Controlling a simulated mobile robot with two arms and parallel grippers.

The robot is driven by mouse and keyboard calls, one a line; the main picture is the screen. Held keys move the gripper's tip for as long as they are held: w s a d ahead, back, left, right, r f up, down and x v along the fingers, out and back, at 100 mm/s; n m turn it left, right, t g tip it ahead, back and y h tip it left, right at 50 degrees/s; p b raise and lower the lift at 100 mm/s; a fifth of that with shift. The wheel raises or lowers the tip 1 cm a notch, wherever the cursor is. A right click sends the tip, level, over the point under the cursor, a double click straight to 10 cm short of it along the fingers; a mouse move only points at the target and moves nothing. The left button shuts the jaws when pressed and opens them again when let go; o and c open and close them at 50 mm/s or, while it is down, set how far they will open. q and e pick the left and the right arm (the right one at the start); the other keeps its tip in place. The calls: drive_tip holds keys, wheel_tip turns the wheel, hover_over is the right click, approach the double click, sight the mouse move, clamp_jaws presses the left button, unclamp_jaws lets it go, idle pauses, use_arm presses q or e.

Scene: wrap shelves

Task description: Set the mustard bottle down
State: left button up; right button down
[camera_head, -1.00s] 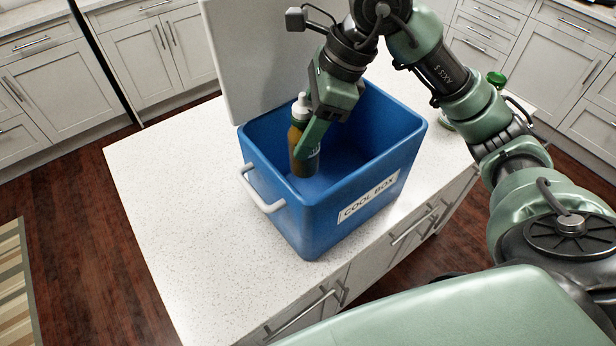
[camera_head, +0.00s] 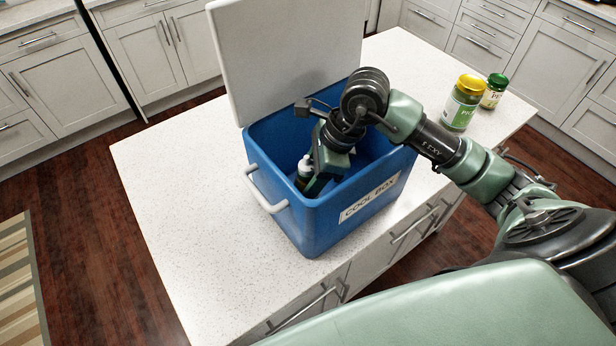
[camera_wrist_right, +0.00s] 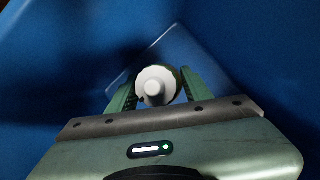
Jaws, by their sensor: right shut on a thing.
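The mustard bottle (camera_head: 304,168) has a white cap and a dark body. It is down inside the blue cool box (camera_head: 330,222), near its left side. My right gripper (camera_head: 316,178) reaches into the box from above and is shut on the bottle. In the right wrist view the bottle's white cap (camera_wrist_right: 155,86) sits between the two green fingers (camera_wrist_right: 156,92), with blue walls around. The bottle's lower part is hidden, so I cannot tell whether it touches the box floor. My left gripper is not in view.
The box stands on a white speckled counter (camera_head: 190,210), its white lid (camera_head: 290,60) raised behind. A yellow-lidded jar (camera_head: 462,104) and a green-lidded jar (camera_head: 494,92) stand right of it. The counter to the left is clear.

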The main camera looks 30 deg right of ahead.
drive_tip(key=shift+f, duration=0.1)
drive_tip(key=c, duration=0.6)
unclamp_jaws()
drive_tip(key=shift+r, duration=0.2)
drive_tip(key=shift+d+r, duration=0.2)
drive_tip(key=shift+r, duration=0.1)
drive_tip(key=b+v, duration=0.2)
drive_tip(key=v, duration=0.9)
drive_tip(key=shift+s+r, duration=0.1)
drive_tip(key=shift+r, duration=0.05)
